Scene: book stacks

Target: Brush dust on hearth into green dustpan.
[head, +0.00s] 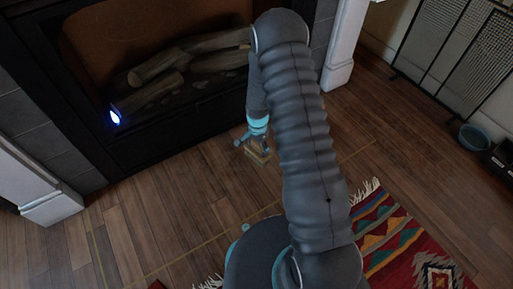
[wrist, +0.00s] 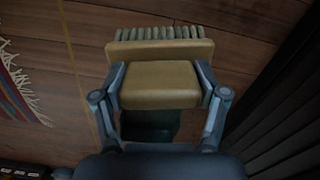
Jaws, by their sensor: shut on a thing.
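My gripper (head: 253,147) is low over the wooden floor in front of the fireplace. In the wrist view my gripper (wrist: 161,82) is shut on a tan brush (wrist: 158,88), one finger on each side of its block. The brush's pale bristles (wrist: 160,33) point away from my wrist. The brush also shows small in the head view (head: 258,157), partly hidden by my gripper. A dark greenish shape (wrist: 150,126) shows behind the block between the fingers; I cannot tell if it is the dustpan. I cannot make out dust on the floor, and my arm hides part of it.
The fireplace (head: 75,130) with logs (head: 160,68) stands at the back left. A patterned, fringed rug (head: 395,240) lies at the lower right. A mesh screen (head: 450,45) and a teal bowl (head: 473,137) are at the right. Floor left of my gripper (head: 165,200) is clear.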

